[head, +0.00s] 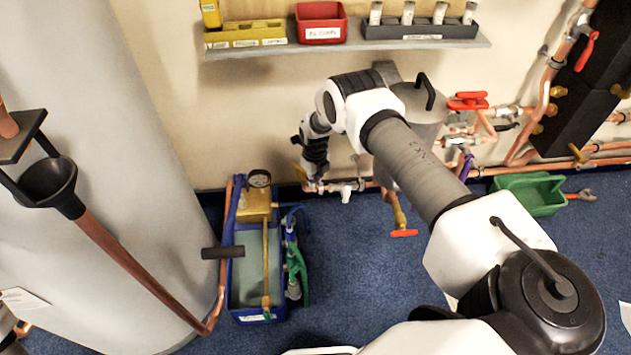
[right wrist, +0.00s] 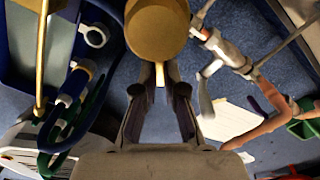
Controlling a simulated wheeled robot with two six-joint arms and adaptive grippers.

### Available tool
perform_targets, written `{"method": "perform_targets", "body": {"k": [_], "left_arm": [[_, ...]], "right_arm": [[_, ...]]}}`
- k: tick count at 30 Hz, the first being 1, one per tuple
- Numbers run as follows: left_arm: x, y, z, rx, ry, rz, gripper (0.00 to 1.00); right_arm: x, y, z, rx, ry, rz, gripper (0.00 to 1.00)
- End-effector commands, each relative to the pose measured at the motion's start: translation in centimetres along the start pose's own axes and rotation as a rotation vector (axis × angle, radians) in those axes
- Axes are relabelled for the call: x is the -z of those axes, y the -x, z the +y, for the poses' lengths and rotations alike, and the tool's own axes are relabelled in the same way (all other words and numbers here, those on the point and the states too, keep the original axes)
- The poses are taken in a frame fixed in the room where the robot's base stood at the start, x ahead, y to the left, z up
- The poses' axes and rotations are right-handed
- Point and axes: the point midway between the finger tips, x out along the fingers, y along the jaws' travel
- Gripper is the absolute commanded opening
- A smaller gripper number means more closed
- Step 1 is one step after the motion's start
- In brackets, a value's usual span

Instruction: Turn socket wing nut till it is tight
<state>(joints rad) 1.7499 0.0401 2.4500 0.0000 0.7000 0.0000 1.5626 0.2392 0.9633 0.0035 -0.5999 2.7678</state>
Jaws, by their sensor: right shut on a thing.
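In the head view my right gripper (head: 308,176) points down at the left end of the low copper pipe run, near the wall foot. In the right wrist view the right gripper (right wrist: 160,88) has its two dark fingers closed around a small brass-yellow piece (right wrist: 160,73), which looks like the wing nut. A large round brass part (right wrist: 157,25) sits just beyond it. The fingers and wrist hide most of the nut, so its tightness cannot be told. A yellow bit shows beside the gripper in the head view. My left gripper is not in view.
A blue test pump (head: 236,270) with a gauge and hoses stands left of the gripper. A grey-white lever fitting (head: 346,192) is close on its right. A green tray (head: 530,194) lies further right. A shelf (head: 345,48) holds bins above. Blue floor is clear in front.

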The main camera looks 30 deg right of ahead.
Motion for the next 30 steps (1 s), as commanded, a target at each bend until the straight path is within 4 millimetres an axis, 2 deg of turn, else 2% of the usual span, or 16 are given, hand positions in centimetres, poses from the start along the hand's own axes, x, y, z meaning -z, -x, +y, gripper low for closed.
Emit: {"method": "perform_targets", "body": {"k": [15,16,18,26,30], "left_arm": [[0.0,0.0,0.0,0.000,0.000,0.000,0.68],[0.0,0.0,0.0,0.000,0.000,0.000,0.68],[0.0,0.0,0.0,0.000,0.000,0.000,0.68],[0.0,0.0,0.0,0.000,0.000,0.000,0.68],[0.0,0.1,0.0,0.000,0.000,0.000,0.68]], "right_arm": [[0.0,-0.1,0.1,-0.001,-0.025,0.001,0.00],[0.0,-0.1,0.1,-0.001,-0.025,0.001,0.17],[0.0,-0.1,0.1,-0.001,-0.024,0.001,0.35],[-0.1,0.0,0.0,0.000,-0.023,0.000,0.35],[-0.2,1.1,0.0,0.000,-0.023,-0.002,0.35]]}}
